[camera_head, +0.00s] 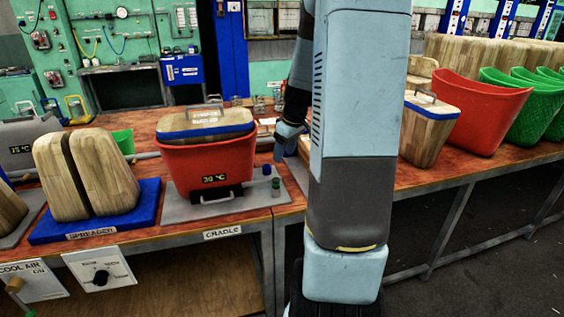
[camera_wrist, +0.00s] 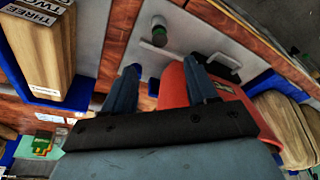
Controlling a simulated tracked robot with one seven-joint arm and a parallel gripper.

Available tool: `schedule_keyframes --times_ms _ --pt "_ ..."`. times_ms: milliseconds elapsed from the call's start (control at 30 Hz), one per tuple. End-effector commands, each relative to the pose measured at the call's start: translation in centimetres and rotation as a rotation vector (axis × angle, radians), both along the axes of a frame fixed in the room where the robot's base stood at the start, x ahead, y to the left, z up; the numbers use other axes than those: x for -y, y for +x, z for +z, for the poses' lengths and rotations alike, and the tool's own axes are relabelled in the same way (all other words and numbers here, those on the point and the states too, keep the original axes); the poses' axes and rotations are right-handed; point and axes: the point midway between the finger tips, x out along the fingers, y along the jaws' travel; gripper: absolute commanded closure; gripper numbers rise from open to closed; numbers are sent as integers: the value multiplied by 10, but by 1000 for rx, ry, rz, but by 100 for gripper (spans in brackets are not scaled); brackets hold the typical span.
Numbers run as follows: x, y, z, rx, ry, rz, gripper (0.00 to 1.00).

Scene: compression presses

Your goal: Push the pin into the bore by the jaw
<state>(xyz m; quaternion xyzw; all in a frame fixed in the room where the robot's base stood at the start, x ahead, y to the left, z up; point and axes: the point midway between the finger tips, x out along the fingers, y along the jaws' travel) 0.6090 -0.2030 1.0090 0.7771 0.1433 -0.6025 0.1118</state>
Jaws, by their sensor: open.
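My gripper (camera_head: 281,152) hangs above the bench, just right of the red bucket (camera_head: 205,162) on the cradle plate. In the wrist view its two fingers are apart and nothing shows held between the fingertips (camera_wrist: 161,66). A small green-topped post (camera_wrist: 159,38) stands on the grey plate beyond the fingertips. A short blue peg (camera_head: 275,187) stands on the cradle plate beside the bucket; a blue piece (camera_wrist: 153,86) also shows between the fingers in the wrist view. I cannot tell which is the pin. The bore and the jaw cannot be made out.
The red bucket holds a wooden block with a blue band and handle (camera_head: 205,120). A split wooden form (camera_head: 88,172) stands on a blue spreader base to the left. A wooden block (camera_head: 428,130) and red and green buckets (camera_head: 480,110) stand to the right.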

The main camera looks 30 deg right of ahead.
Motion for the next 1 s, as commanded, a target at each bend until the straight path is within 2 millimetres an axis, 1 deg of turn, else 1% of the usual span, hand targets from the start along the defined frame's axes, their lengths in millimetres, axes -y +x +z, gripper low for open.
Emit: schedule_keyframes --times_ms 33,200,800,867,933,1000 --pt "1 -1 6 3 -2 0 42" --pt "1 -4 15 0 0 1 42" --pt "0 -4 17 0 0 1 42" --pt "-3 -5 19 1 -3 -1 42" --pt "-10 -7 26 3 -8 -5 42" --pt "-22 -12 37 7 -18 -15 42"
